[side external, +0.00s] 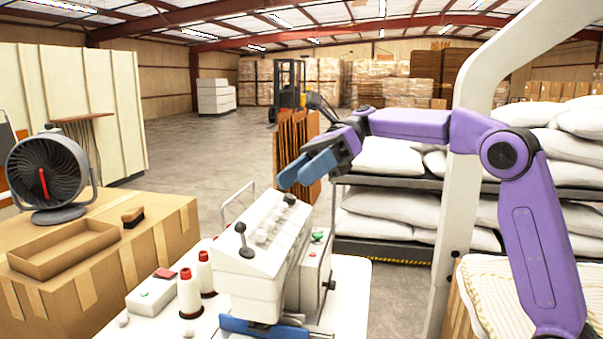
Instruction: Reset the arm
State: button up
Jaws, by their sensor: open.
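My gripper (302,171) hangs in the air above and a little behind the white machine's control box (262,240). Its blue fingers point down and to the left. They are open, and I see nothing between them. The control box has a black lever and a row of white knobs on its sloped top, and my gripper looks apart from it. My purple arm reaches in from the right.
White thread cones (189,291) with red tops stand left of the control box. A cardboard box (118,262) at left carries a fan (47,172), an open tray (64,246) and a brush (133,217). A rack of white pillows (388,157) stands behind my arm.

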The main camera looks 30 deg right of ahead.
dwell(0.4)
jog(key=s+d+f+n+h, duration=0.3)
jog(key=s+f+n+h, duration=0.5)
jog(key=s+f+n, duration=0.8)
jog(key=s+d+f+n+t+h, duration=0.2)
jog(key=s+d+f+n, duration=0.3)
jog(key=s+d+n, duration=0.2)
jog(key=s+d+f+n+t+h, duration=0.2)
jog(key=s+d+f+n, duration=0.3)
jog(key=s+d+n, duration=0.3)
jog(key=shift+d+n+h, duration=0.2)
jog(key=shift+n+h, duration=0.1)
jog(key=shift+h, duration=0.3)
